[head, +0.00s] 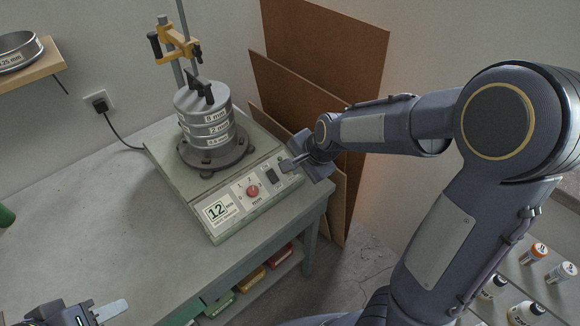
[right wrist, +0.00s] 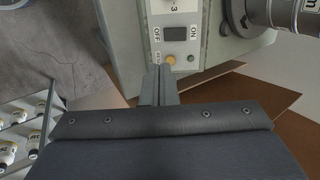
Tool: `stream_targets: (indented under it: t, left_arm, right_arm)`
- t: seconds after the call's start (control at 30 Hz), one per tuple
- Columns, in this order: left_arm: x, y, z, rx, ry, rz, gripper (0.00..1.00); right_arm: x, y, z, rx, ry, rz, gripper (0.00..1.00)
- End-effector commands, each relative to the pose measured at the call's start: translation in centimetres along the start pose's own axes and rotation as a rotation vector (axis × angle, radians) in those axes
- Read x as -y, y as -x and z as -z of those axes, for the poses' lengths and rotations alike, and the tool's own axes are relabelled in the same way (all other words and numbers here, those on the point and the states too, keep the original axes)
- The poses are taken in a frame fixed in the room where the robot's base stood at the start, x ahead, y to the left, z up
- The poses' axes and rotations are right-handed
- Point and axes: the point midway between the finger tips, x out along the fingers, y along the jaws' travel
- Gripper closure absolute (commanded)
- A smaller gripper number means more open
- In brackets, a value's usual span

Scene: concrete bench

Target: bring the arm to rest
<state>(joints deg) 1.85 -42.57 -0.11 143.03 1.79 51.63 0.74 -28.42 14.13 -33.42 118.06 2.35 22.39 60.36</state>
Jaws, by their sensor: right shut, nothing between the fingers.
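My right arm reaches in from the right in the head view. Its gripper (head: 287,164) is shut and empty at the right end of the sieve shaker's control panel (head: 240,206). In the right wrist view the closed fingertips (right wrist: 160,70) are beside a small yellow button (right wrist: 170,59); I cannot tell whether they touch it. The dark ON/OFF switch (right wrist: 175,34) is just beyond. My left gripper (head: 105,311) is at the bottom left of the head view, partly cut off, and its opening is unclear.
A clamped sieve stack (head: 207,125) stands on the shaker, under a yellow clamp (head: 173,43) on a rod. Brown boards (head: 335,50) lean beside the bench (head: 115,220). Bottles (head: 525,312) stand on a rack at lower right.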

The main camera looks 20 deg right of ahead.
Motion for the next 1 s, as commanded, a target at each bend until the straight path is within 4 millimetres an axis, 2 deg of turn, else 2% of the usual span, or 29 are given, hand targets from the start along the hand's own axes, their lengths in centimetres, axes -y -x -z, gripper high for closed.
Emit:
stream_targets:
  t: [0.1,0.7,0.77,0.87,1.0]
  left_arm:
    - [-0.1,0.2,0.1,0.0,0.0,0.0,0.64]
    - [-0.1,0.2,0.1,0.0,0.0,0.0,0.64]
    - [-0.1,0.2,0.1,0.0,0.0,0.0,0.64]
    - [-0.1,0.2,0.1,0.0,0.0,0.0,0.64]
    - [-0.1,0.2,0.1,0.0,0.0,0.0,0.64]
  right_arm:
    - [-0.1,0.8,0.0,0.0,0.0,0.001,1.0]
    - [-0.4,1.1,0.0,0.008,0.008,0.003,1.0]
    - [-0.8,1.9,-0.3,0.028,0.03,0.008,1.0]
    - [-2.3,4.4,-1.1,0.084,0.117,0.036,1.0]
    - [-5.5,9.6,-3.3,0.151,0.354,0.106,1.0]
